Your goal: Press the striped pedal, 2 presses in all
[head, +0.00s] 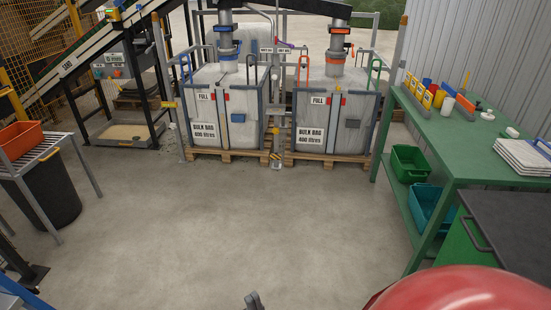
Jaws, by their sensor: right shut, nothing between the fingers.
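A small yellow-and-black striped piece, which looks like the striped pedal (275,156), sits low at the foot of the grey post between the two bulk bags. It is small and far off, so I cannot tell whether it is up or pressed down. My right gripper (253,300) shows at the bottom edge, near the middle. It is shut and empty, well apart from the pedal, with bare floor between them. My left gripper is out of view.
Two full bulk bags (222,135) (331,130) stand on wooden pallets (230,158). A green workbench (455,150) stands at the right, with a dark-topped cabinet in front. A black bin (45,190) and an orange tray (20,138) are at the left. The middle floor is clear.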

